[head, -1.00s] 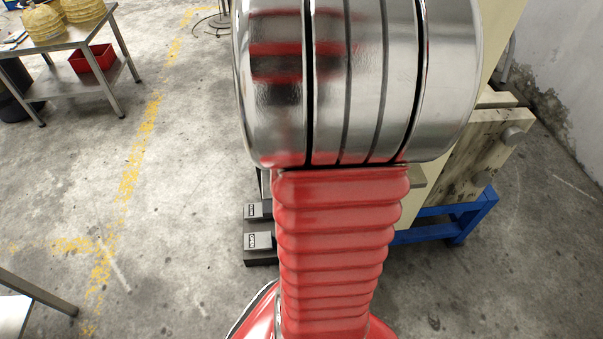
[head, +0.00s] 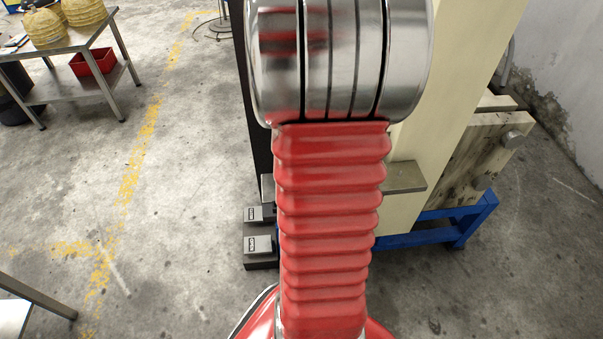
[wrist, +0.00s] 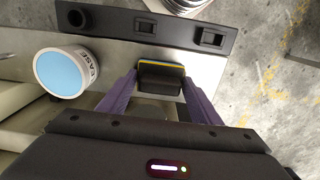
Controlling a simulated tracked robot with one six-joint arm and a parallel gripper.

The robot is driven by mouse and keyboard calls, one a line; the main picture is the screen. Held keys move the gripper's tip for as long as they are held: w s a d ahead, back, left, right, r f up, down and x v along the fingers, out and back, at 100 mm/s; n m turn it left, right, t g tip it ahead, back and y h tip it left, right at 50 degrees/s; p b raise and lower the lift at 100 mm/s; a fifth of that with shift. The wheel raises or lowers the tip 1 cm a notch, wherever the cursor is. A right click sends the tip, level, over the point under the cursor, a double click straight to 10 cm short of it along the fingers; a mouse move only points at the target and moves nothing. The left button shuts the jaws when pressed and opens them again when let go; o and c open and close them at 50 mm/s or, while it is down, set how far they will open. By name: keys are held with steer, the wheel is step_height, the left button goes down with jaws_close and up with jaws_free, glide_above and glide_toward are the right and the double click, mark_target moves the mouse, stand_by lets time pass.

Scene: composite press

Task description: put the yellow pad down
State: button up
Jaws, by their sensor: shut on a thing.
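The yellow pad (wrist: 161,65) shows in the wrist view as a thin yellow edge on a dark block. My gripper (wrist: 158,80), with purple fingers, has one finger at each side of the block and is shut on it. The pad is over or on a bare metal surface (wrist: 120,58), close to a dark strip; I cannot tell whether it touches. The head view does not show my gripper or the pad; my arm fills its middle.
A tub with a light-blue top (wrist: 66,73) stands left of the pad. The dark strip (wrist: 175,30) has a round recess and rectangular ones. In the head view, a cream press frame (head: 450,110) stands right of my arm, and a metal table (head: 75,38) stands far left.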

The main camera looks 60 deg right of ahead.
steer(key=shift+f, duration=0.15)
steer(key=o, duration=1.2)
step_height(320, 180, up, 12)
steer(key=shift+r, duration=0.1)
stand_by(0.8)
